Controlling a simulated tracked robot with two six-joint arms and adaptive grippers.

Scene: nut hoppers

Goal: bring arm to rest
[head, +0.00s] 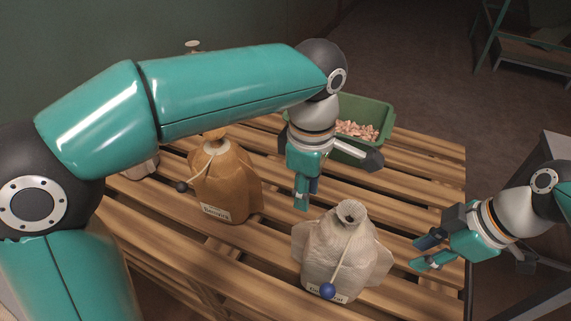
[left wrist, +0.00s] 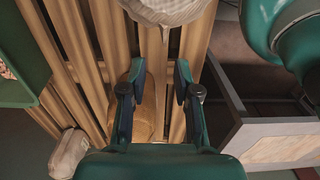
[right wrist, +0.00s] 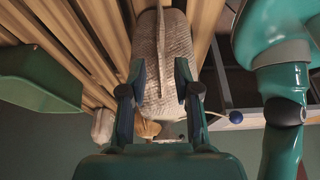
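My left gripper (head: 338,182) hangs above the slatted table between the brown sack and the green crate. Its fingers are apart and empty; they also show apart in the left wrist view (left wrist: 160,75). The pale sack (head: 340,250) stands upright, with a cord and a blue ball (head: 327,291). The brown sack (head: 225,180) stands further left, with a dark ball on its cord.
A green crate (head: 388,130) with pinkish nuts stands at the table's back, partly behind my left gripper. A small pale sack (head: 142,168) is partly hidden by my left arm. Slats (head: 250,260) between the sacks are bare. A grey bench (head: 558,150) stands at the right.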

